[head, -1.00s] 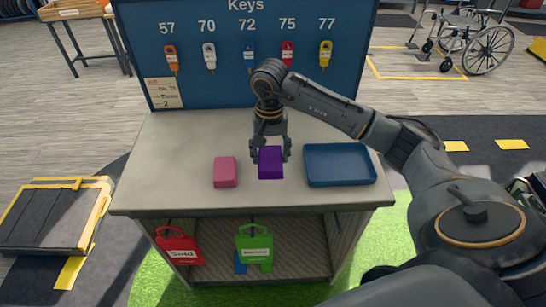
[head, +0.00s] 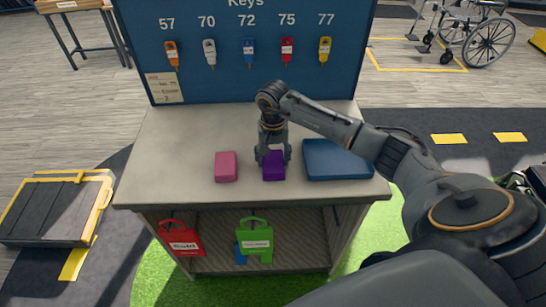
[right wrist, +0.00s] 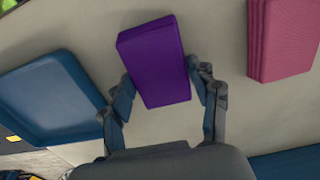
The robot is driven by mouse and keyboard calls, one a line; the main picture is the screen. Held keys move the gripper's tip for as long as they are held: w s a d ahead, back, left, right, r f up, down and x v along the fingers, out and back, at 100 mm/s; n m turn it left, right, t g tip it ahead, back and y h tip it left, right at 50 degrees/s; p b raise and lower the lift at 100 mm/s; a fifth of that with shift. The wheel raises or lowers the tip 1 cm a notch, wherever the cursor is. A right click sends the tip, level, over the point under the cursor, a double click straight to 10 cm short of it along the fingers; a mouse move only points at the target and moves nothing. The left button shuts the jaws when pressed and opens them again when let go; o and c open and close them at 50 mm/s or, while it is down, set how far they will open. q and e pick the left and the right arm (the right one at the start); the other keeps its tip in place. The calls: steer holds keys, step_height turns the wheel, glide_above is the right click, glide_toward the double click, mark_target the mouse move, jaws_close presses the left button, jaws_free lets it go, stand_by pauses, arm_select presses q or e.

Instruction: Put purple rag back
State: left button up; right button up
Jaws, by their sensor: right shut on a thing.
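The purple rag (head: 273,167) is a folded block on the grey table top, between a pink rag and a blue tray. In the right wrist view the purple rag (right wrist: 156,62) lies between my fingers. My right gripper (head: 273,155) reaches down from above and is shut on it; in the right wrist view the gripper (right wrist: 162,85) has one finger on each side of the rag. Whether the rag touches the table is hard to tell. The blue tray (head: 312,174) stands just right of it and looks empty in the right wrist view (right wrist: 62,125). My left gripper is not in view.
The pink rag (head: 226,167) lies left on the table (head: 175,150); it also shows in the right wrist view (right wrist: 283,40). The key board (head: 220,85) rises behind. Red (head: 181,240) and green (head: 255,243) tags hang at the front. The left table top is clear.

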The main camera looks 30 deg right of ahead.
mark_target(273, 160)
steer(key=o, duration=1.1)
steer(key=shift+f, duration=0.1)
steer(key=shift+r+p, duration=0.3)
steer(key=shift+p, duration=0.1)
step_height(273, 160, up, 12)
steer(key=b, duration=0.3)
steer(key=shift+f, duration=0.15)
